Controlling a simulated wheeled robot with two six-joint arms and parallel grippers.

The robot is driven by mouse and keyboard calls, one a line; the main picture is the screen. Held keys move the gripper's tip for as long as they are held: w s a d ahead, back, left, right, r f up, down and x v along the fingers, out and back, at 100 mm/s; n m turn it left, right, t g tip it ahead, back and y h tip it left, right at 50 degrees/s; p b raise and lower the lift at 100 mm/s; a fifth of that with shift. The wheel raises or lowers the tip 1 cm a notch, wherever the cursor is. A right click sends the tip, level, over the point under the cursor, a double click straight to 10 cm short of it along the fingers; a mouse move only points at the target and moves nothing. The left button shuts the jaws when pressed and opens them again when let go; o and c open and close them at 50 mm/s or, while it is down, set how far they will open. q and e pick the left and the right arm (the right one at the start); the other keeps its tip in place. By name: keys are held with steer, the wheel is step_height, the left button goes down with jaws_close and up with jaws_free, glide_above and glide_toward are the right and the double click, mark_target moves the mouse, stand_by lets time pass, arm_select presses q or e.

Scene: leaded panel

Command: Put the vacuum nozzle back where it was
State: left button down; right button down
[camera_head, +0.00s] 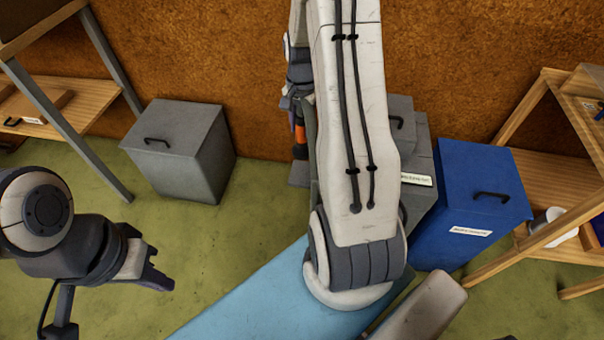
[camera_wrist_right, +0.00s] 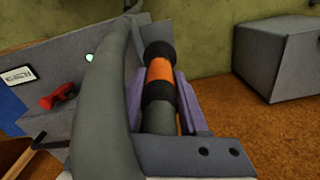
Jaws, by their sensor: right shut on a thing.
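The vacuum nozzle, a dark grey tube with an orange band (camera_wrist_right: 159,72), sits between the purple fingers of my right gripper (camera_wrist_right: 165,95) in the right wrist view. The gripper is shut on it. A thick grey hose (camera_wrist_right: 105,100) curves beside it. The grey vacuum body (camera_wrist_right: 75,85) has a red switch, a green light and a label. It is partly hidden behind my arm in the head view (camera_head: 423,160). My left gripper (camera_head: 158,279) is low at the left, over the floor, apart from these things.
A grey lidded bin (camera_head: 180,150) stands left of my right arm, and a blue lidded bin (camera_head: 475,205) right of it. Wooden shelves (camera_head: 545,185) stand at the right, and a bench (camera_head: 80,95) at the left. A light blue surface (camera_head: 245,295) lies below. Green floor is free at the left.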

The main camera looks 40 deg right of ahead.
mark_target(301, 150)
step_height(301, 150, down, 9)
steer(key=shift+f+b, duration=0.2)
steer(key=shift+b, duration=0.4)
steer(key=shift+f, duration=0.15)
steer(key=shift+c, duration=2.2)
jaws_free()
